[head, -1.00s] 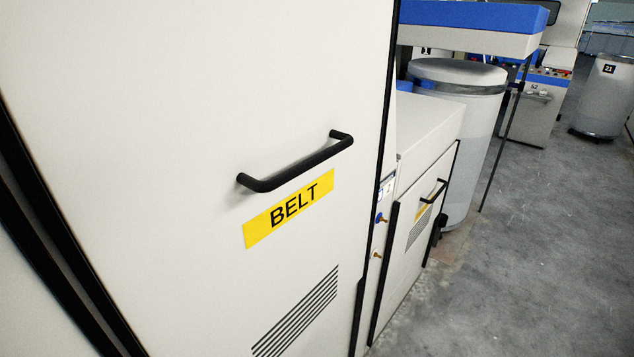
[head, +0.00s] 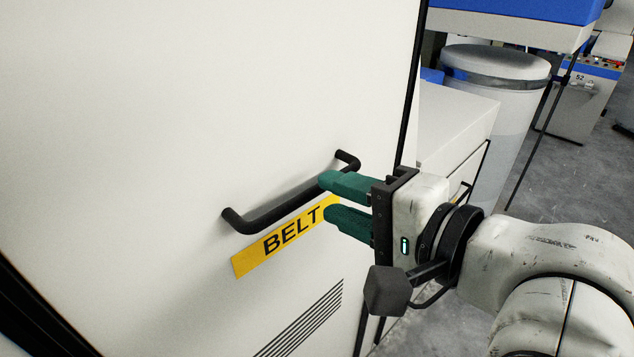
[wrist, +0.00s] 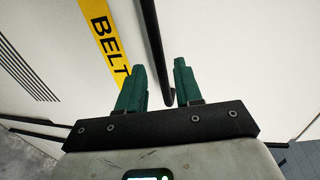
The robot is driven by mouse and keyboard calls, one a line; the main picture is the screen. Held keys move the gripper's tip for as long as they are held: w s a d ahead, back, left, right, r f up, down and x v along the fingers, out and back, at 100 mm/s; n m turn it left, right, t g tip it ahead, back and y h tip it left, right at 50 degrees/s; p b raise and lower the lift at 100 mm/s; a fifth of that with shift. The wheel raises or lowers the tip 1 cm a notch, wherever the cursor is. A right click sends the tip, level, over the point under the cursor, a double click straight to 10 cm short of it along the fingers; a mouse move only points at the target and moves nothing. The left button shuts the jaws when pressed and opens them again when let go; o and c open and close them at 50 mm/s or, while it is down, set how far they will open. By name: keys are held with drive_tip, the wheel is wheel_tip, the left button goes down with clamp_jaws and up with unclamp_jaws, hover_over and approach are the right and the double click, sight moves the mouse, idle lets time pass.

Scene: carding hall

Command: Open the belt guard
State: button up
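The belt guard (head: 150,120) is a large pale panel filling the left of the head view, and it looks closed. A black bar handle (head: 275,212) is fixed on it, above a yellow BELT label (head: 258,258). The label also shows in the wrist view (wrist: 98,25). My gripper (head: 335,200) has green fingers and is at the right part of the handle. In the wrist view my gripper (wrist: 160,85) is open, and the handle (wrist: 152,40) runs between its fingertips in the picture. Whether the fingers touch the handle I cannot tell.
A lower pale cabinet (head: 450,120) stands right of the guard, partly behind my arm. Beyond it are a grey drum (head: 495,75) and a blue-topped machine (head: 515,18). Grey floor (head: 590,180) is open at the right. Slanted vents (head: 300,320) sit below the label.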

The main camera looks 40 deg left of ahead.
sight(320, 193)
drive_tip(key=shift+x, duration=2.25)
clamp_jaws()
